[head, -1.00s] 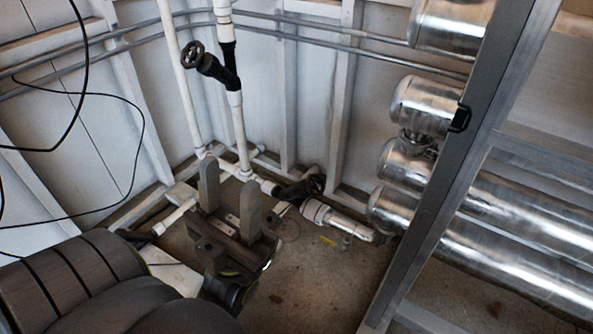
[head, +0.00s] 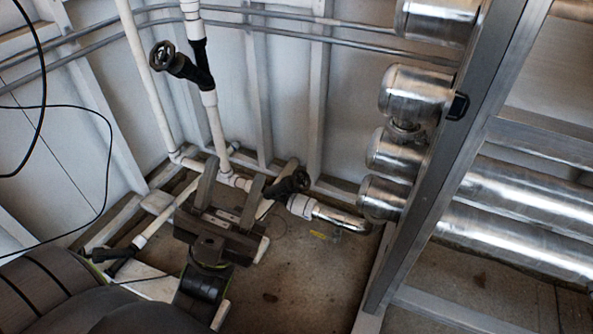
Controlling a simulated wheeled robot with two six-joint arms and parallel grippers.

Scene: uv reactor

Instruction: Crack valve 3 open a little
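No number shows on any valve, so I cannot tell which is valve 3. A black valve with a round handwheel (head: 163,55) sits on the upright white pipe at the upper left. A second black valve (head: 288,186) sits on the low white pipe near the floor. A third dark valve (head: 113,256) is low at the left, partly cut off by my arm. My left gripper (head: 234,170) is open and empty, its two fingers pointing up in the picture. The right finger appears just left of the second valve; contact cannot be told. My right gripper is out of view.
Shiny metal cylinders (head: 510,200) and a grey metal post (head: 450,165) stand at the right. White pipes (head: 137,80) run up the corner. Black cables (head: 108,150) hang at the left.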

